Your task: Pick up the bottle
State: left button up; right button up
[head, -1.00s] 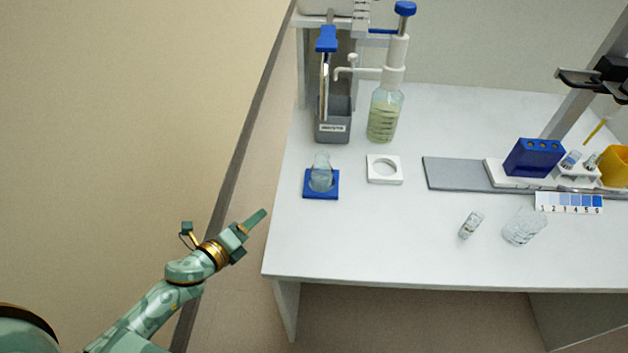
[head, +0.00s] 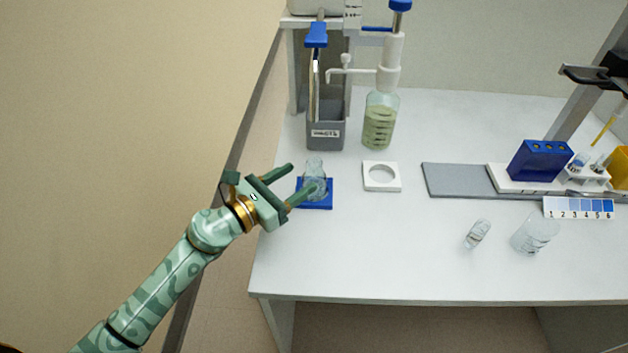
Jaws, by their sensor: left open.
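A small clear glass bottle (head: 315,166) stands upright on a blue square base (head: 322,205) near the left edge of the white table. My left gripper (head: 301,177) is open just left of the bottle, its fingers pointing right towards it. The far finger ends short of the bottle. The near finger crosses in front of the bottle's lower left side and hides part of it. I cannot tell whether it touches the glass. My right gripper is not in view.
A larger dispenser bottle (head: 379,122) with greenish liquid and a grey bin (head: 325,138) stand behind. A white ring holder (head: 381,183) is to the right. A vial (head: 477,234), a beaker (head: 534,234) and a blue rack (head: 540,160) are farther right. The front middle is clear.

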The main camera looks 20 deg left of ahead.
aim_at(319, 162)
pick_arm(q)
jog(key=x, duration=0.2)
jog(key=shift+w+d, duration=0.1)
jog(key=shift+w, duration=0.2)
jog(key=x, duration=0.5)
jog(key=shift+w+r+b, duration=0.1)
jog(key=shift+w+b, duration=0.25)
jog(key=shift+b, duration=0.05)
jog(key=shift+r, duration=0.1)
grip_shut()
